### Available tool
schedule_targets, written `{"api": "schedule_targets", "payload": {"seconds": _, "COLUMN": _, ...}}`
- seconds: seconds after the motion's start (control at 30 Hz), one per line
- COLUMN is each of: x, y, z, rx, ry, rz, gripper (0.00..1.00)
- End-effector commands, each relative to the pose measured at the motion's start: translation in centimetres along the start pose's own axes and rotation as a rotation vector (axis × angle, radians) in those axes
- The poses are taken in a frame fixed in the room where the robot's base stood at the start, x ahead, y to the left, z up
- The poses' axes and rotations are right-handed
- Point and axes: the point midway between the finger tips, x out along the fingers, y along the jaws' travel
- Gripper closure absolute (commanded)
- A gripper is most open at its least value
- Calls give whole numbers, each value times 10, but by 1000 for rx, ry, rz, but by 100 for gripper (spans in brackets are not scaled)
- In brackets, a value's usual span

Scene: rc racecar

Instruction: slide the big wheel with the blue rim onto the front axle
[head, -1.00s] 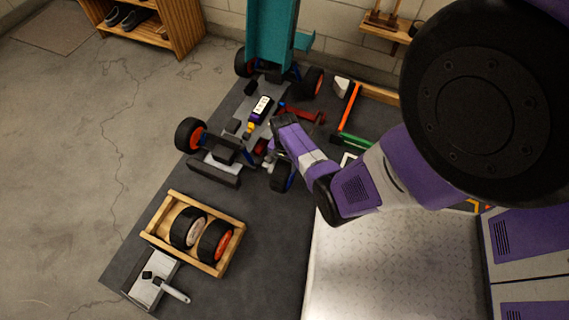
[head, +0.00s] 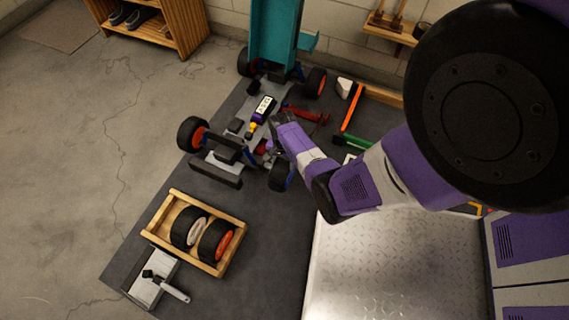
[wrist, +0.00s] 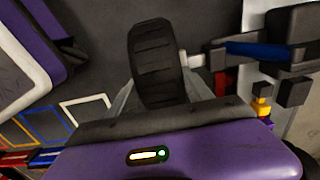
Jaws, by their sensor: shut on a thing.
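My gripper (wrist: 160,95) is shut on a big black wheel (wrist: 157,65), its fingers on either side of the tyre. In the head view the wheel (head: 279,174) stands at the right front corner of the racecar (head: 226,143), with a little blue showing on it. In the wrist view a short pale axle stub (wrist: 190,60) comes from the car's blue suspension arm (wrist: 250,50) toward the wheel's right face. Stub and wheel look touching or nearly so. I cannot tell whether the stub is inside the hub, since the wheel hides it.
A wooden crate (head: 160,239) holds two more wheels in front of the car. A grey tray (head: 139,289) with a tool lies beside it. An orange-fitted wheel (head: 192,134) is on the car's left front.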

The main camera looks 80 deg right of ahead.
Motion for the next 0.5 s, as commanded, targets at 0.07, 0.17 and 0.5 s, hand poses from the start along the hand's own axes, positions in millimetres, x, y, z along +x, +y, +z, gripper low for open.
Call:
{"api": "schedule_targets", "payload": {"seconds": 0.07, "x": 0, "y": -3, "z": 0, "rx": -1, "ry": 1, "rz": -1, "gripper": 100}}
{"api": "schedule_targets", "payload": {"seconds": 0.17, "x": 0, "y": -5, "z": 0, "rx": -1, "ry": 1, "rz": -1, "gripper": 100}}
{"api": "schedule_targets", "payload": {"seconds": 0.5, "x": -1, "y": -13, "z": -1, "rx": 0, "ry": 1, "rz": -2, "gripper": 100}}
